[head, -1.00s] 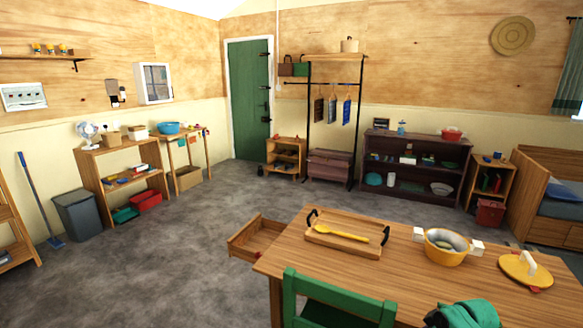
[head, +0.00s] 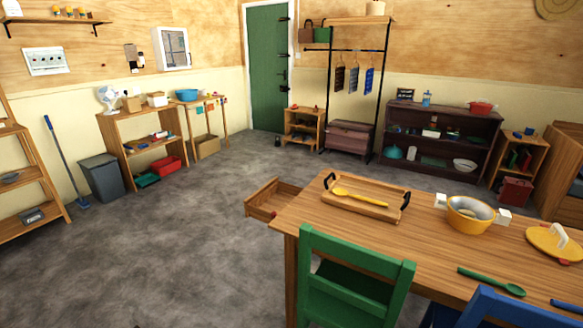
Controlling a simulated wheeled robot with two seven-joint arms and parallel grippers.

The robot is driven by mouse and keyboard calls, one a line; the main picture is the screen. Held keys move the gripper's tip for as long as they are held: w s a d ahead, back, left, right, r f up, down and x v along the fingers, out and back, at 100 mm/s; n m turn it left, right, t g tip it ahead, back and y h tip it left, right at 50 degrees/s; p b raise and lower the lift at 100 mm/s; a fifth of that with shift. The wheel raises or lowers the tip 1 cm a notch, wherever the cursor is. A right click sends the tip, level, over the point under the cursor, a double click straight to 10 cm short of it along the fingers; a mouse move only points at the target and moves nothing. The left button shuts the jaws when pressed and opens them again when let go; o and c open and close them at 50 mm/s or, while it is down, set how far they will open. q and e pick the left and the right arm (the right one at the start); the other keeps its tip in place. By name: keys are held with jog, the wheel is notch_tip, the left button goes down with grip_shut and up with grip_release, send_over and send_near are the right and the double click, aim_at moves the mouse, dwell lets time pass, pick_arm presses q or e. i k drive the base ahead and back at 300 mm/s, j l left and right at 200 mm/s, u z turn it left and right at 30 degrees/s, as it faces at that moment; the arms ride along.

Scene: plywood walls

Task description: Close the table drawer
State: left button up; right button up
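The wooden table (head: 343,230) fills the lower right of the head view. Its drawer (head: 272,200) is pulled out from the table's left end and stands open, with its front to the left. The drawer's inside looks mostly empty. Neither of my grippers shows in the head view, so nothing of mine is seen touching the drawer.
A green chair (head: 352,283) stands at the table's near side, with a blue chair (head: 505,310) to its right. A tray (head: 383,211) with a yellow spoon and a yellow pot (head: 470,219) are on the table. Grey floor (head: 180,235) left of the drawer is clear.

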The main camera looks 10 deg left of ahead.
aim_at(276, 194)
jog(key=i+j+z, duration=0.1)
jog(key=j+z, duration=0.55)
jog(key=j, duration=0.15)
jog(key=j+z, duration=0.35)
jog(key=j, duration=0.75)
jog(key=j+z, duration=0.15)
jog(key=j, duration=0.55)
jog(key=k+j, duration=0.1)
jog(key=j, duration=0.6)
jog(key=j+z, duration=0.1)
jog(key=j, duration=0.65)
jog(key=k+j, duration=0.15)
jog(key=j, duration=0.55)
jog(key=z, duration=0.05)
